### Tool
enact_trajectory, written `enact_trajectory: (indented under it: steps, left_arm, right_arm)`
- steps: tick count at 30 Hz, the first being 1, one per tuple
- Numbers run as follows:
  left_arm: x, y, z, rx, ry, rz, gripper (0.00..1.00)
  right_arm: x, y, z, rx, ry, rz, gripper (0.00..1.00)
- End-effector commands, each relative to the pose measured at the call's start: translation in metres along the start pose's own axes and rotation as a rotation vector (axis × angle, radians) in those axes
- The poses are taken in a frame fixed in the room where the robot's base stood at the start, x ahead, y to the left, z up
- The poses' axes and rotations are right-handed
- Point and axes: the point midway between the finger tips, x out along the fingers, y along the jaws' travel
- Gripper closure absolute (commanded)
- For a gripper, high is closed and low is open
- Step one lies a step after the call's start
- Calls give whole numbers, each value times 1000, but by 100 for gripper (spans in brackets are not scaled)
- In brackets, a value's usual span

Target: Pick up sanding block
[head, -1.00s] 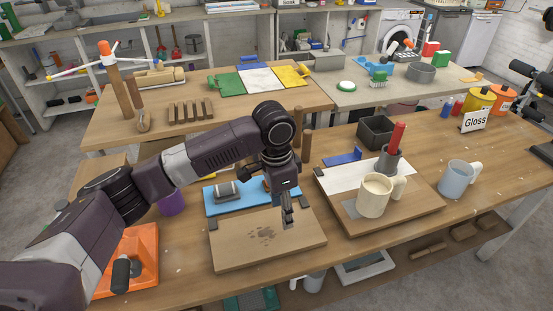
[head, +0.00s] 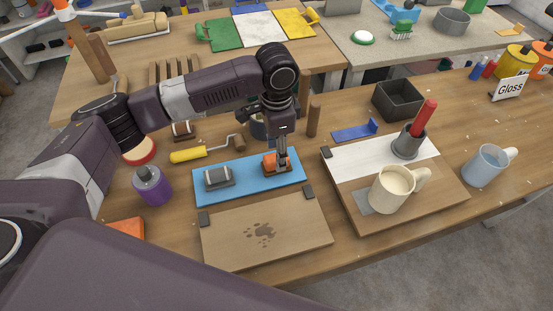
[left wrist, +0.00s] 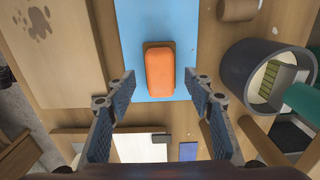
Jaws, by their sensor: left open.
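An orange block with a brown base (head: 270,167), which looks like the sanding block, lies on the blue mat (head: 244,185) near its right end. In the left wrist view the orange block (left wrist: 160,70) lies lengthwise between the fingertips. My left gripper (head: 281,166) points down at the block and partly hides it in the head view. In the left wrist view my left gripper (left wrist: 159,76) is open, with one finger to each side of the block and gaps between. Whether the fingertips are down at its height I cannot tell. My right gripper is not in view.
A grey block (head: 218,177) sits on the mat's left part. A dark round container (left wrist: 236,78) stands close beside the gripper.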

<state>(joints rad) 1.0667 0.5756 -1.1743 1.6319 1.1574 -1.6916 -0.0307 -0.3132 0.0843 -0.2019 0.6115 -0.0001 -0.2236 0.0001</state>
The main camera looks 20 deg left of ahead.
Motion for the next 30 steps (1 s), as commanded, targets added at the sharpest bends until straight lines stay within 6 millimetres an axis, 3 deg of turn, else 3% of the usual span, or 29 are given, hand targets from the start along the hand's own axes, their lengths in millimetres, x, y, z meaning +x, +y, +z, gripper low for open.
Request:
enact_trajectory:
  steps: [6, 14, 26, 30]
  left_arm:
    - [25, 1, 1, -1, -1, 0, 52]
    - [27, 1, 1, 0, 1, 0, 53]
    - [27, 1, 1, 0, 1, -1, 97]
    - [26, 1, 1, 0, 1, -1, 99]
  right_arm:
    - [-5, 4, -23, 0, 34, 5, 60]
    - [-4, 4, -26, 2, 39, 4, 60]
    - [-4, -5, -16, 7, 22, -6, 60]
    - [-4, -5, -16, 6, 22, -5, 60]
